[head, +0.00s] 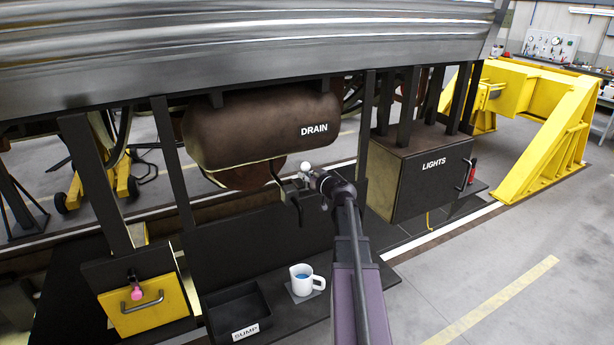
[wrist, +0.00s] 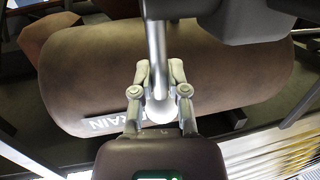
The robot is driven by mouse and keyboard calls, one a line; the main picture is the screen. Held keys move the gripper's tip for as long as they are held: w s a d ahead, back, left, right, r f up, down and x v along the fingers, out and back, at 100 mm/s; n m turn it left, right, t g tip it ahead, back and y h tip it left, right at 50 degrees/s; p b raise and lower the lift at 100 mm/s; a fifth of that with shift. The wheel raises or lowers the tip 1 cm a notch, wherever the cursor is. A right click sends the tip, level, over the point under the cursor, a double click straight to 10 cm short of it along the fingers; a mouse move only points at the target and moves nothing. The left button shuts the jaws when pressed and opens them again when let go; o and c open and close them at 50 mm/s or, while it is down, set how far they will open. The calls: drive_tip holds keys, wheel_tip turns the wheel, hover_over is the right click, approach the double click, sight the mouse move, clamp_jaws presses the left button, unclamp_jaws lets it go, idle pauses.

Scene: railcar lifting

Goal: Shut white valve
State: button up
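The white valve has a pale handle with a round knob (wrist: 160,106), seen in the wrist view in front of the brown drain tank (wrist: 230,65). In the head view the white valve (head: 305,167) shows as a small pale ball just below and right of the tank (head: 255,128). My gripper (wrist: 160,72) has its fingers drawn in on both sides of the handle, with the knob between them; it looks shut on it. In the head view my gripper (head: 318,176) meets the valve, and its fingers are mostly hidden by my wrist.
A white mug (head: 303,281) with blue liquid stands low beside the black sump tray (head: 228,312). A dark lights box (head: 410,185) is at right. Dark posts flank the tank.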

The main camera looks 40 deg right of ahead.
drive_tip(key=o, duration=0.3)
drive_tip(key=shift+w, duration=0.1)
drive_tip(key=shift+o, duration=0.2)
idle(0.3)
drive_tip(key=shift+s+f, duration=0.1)
drive_tip(key=shift+s, duration=0.1)
